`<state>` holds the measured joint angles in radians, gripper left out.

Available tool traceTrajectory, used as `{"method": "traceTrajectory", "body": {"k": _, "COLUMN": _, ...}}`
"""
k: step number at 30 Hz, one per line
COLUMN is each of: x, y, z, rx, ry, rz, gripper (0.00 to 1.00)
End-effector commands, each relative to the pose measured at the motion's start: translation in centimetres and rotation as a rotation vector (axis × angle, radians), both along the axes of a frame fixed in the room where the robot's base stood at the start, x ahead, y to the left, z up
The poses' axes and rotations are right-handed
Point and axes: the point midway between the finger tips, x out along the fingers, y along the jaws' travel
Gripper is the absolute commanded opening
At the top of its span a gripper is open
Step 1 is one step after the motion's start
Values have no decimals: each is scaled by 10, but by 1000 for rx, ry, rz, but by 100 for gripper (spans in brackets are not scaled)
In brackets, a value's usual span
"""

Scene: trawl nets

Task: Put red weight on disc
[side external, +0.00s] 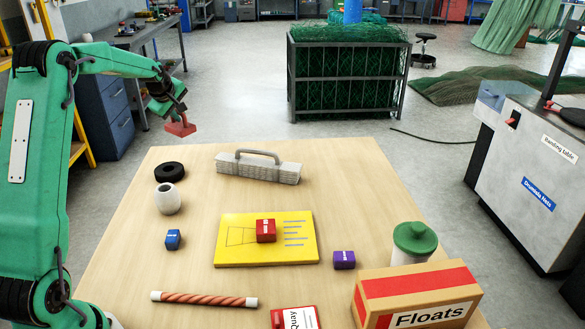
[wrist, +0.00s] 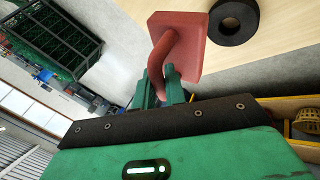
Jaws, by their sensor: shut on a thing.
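The red weight (side external: 180,127), a flat plate with a bent handle, hangs from my gripper (side external: 172,111) in the side view, above and beyond the far left of the table. In the wrist view my gripper (wrist: 165,92) is shut on the handle of the red weight (wrist: 205,50), and the plate is tilted in the picture. The black disc (side external: 170,164), with a hole in its middle, lies on the table at the far left, apart from the weight. The disc also shows at the top of the wrist view (wrist: 248,31).
A white jar (side external: 167,200) stands just in front of the disc, and a grey handled block (side external: 258,172) lies to its right. A yellow board (side external: 230,250) bears a red block (side external: 266,231). Blue (side external: 173,239) and purple (side external: 344,260) blocks, a rope (side external: 205,299) and a Floats box (side external: 415,285) are nearer.

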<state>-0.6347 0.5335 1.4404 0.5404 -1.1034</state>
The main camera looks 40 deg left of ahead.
Motion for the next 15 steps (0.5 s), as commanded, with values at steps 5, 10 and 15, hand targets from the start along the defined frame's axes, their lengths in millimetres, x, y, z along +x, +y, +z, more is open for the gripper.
{"method": "traceTrajectory", "body": {"k": 5, "x": -25, "y": 26, "z": 5, "rx": 8, "ry": -9, "rz": 54, "gripper": 0}}
{"method": "traceTrajectory", "body": {"k": 10, "x": -40, "y": 40, "z": 4, "rx": 10, "ry": -8, "rz": 86, "gripper": 0}}
{"method": "traceTrajectory", "body": {"k": 15, "x": -48, "y": 46, "z": -5, "rx": 8, "ry": -5, "rz": 101, "gripper": 0}}
